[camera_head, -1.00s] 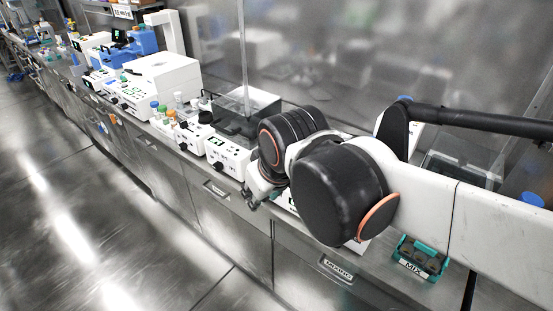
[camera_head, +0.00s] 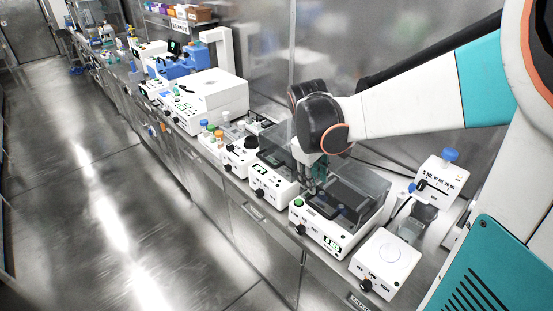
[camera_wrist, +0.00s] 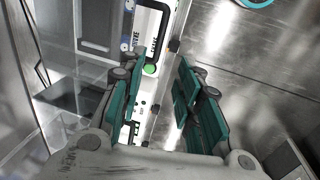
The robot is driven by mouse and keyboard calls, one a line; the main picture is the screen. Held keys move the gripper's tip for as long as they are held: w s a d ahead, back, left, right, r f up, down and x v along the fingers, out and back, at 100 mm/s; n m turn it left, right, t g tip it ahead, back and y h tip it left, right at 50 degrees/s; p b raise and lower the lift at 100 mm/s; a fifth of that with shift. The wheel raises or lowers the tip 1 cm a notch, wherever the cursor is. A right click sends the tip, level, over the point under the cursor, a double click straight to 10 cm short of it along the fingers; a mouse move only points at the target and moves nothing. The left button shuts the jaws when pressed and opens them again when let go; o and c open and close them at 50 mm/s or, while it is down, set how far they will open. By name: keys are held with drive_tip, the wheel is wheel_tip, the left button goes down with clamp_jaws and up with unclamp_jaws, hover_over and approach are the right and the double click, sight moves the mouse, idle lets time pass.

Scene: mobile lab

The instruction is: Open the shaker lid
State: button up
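The shaker (camera_head: 318,232) is a white box with a green button, a small display and a dark tray under a clear, smoky cover (camera_head: 372,181). I cannot tell for certain whether the cover is fully down. Its front panel, with the green button, also shows in the wrist view (camera_wrist: 150,69). My gripper (camera_head: 318,184) is at the shaker's left end, close to the cover; contact is unclear. In the wrist view my gripper (camera_wrist: 158,80) has its two teal fingers well apart with nothing between them. The shaker's front edge shows beyond them.
A similar white device (camera_head: 273,186) stands close on the left. A flat white stirrer (camera_head: 385,263) stands to the right, with a blue-topped white unit (camera_head: 441,176) behind it. Capped bottles (camera_head: 212,133) and a large white instrument (camera_head: 211,96) are farther left. The floor in front is open.

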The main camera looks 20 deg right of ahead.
sight(315, 207)
drive_tip(key=f+b, duration=0.1)
drive_tip(key=f, duration=0.3)
drive_tip(key=d+f+b, duration=0.1)
drive_tip(key=f, duration=0.3)
drive_tip(key=w+d+f+b, duration=0.1)
drive_tip(key=f, duration=0.3)
drive_tip(key=shift+d+f+b, duration=0.15)
drive_tip(key=shift+b, duration=0.2)
clamp_jaws()
